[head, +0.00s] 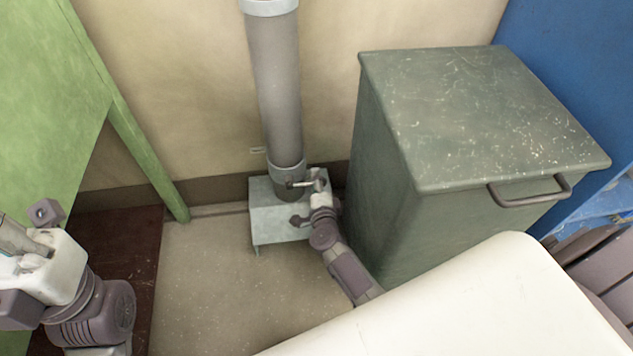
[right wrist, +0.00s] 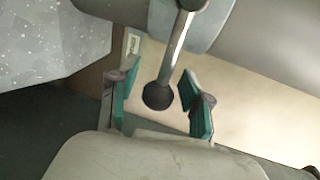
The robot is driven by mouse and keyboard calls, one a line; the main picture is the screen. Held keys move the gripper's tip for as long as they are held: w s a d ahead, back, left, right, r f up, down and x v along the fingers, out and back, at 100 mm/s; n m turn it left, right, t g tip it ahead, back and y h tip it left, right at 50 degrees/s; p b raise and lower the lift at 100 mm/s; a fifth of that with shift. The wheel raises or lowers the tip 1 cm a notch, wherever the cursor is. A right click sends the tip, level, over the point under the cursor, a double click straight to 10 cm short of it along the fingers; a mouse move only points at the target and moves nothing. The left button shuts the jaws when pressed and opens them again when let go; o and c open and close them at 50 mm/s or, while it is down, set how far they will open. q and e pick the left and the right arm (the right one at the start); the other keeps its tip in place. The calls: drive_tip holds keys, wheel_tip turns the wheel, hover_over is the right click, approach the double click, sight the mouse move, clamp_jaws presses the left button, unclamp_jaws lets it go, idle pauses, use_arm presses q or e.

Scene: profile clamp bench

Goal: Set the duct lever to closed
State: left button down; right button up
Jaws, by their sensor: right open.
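The grey duct (head: 275,90) runs down the wall into a collar above a pale metal box (head: 270,222). The lever (head: 298,184) sticks out to the right from the duct's lower end. In the right wrist view it is a metal rod (right wrist: 178,48) ending in a dark ball knob (right wrist: 158,95). My right gripper (head: 314,188) is at the lever. In the right wrist view its green-padded fingers (right wrist: 158,82) are open, one on each side of the knob, with gaps visible. My left gripper (head: 44,215) is at the far left, away from the duct; its jaw state is unclear.
A large green-grey cabinet (head: 480,110) with a handle (head: 530,192) stands close to the right of my right arm. A green panel (head: 50,90) stands at the left. Floor (head: 205,285) is clear in front of the box. A small label (right wrist: 133,44) is on the wall.

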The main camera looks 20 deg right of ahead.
drive_tip(key=v, duration=0.7)
drive_tip(key=shift+s, duration=0.25)
drive_tip(key=shift+r, duration=0.1)
